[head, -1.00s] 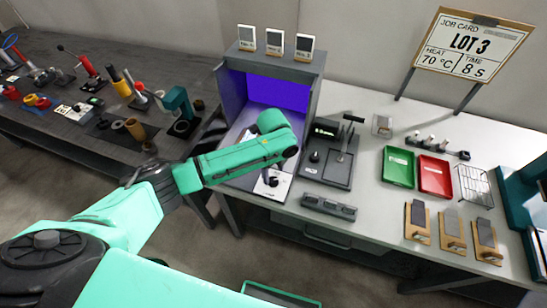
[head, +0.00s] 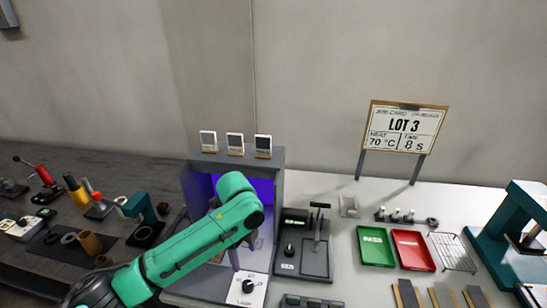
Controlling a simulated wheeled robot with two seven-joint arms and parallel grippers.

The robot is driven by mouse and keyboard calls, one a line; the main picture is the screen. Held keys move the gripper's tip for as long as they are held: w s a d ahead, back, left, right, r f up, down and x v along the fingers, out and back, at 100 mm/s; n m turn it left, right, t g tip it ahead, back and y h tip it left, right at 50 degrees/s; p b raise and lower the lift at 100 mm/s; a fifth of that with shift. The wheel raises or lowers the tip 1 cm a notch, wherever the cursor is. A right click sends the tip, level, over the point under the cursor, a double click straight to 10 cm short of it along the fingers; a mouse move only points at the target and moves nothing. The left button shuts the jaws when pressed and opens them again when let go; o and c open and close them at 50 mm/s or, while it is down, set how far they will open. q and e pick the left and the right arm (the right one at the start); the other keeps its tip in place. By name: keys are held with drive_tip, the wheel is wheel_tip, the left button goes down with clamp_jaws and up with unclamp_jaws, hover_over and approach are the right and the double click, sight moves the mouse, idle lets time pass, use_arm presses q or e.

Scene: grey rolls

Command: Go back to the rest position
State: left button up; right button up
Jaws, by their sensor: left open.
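My left arm (head: 195,240) is green and comes in from the lower left. Its wrist is in front of the grey booth (head: 272,185) with the violet-lit inside. My left gripper (head: 234,260) hangs below the wrist, mostly hidden by it, over the booth's front part; its jaws are open. I see nothing held in it. My right gripper is not in the picture.
A white control panel with a black knob (head: 247,288) is at the booth's front. A black press-like device (head: 315,258) stands right of it. Green (head: 376,246) and red (head: 413,251) trays and a wire rack (head: 453,252) lie further right. A job card (head: 403,132) stands behind.

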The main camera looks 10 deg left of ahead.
use_arm(q)
drive_tip(key=s+d+f+n+t+h, duration=0.25)
drive_tip(key=s+d+f+n, duration=0.2)
drive_tip(key=s+n, duration=0.3)
drive_tip(key=s+a+f+n+t+y, duration=0.1)
drive_tip(key=s+a+n, duration=0.4)
drive_tip(key=a+n, duration=0.25)
drive_tip(key=s+a+f+n+y, duration=0.1)
drive_tip(key=s+a+f+n, duration=0.1)
drive_tip(key=s+a+n, duration=0.5)
wheel_tip(320, 180, down, 26)
drive_tip(key=s+a+f+m+g+b, duration=0.1)
drive_tip(key=b, duration=0.1)
drive_tip(key=s+a+f+g+b, duration=0.1)
drive_tip(key=s+a+f, duration=0.1)
drive_tip(key=s+f, duration=1.2)
drive_tip(key=shift+s+a+f+b, duration=0.15)
drive_tip(key=shift+s+a+b, duration=0.25)
drive_tip(key=shift+s, duration=0.7)
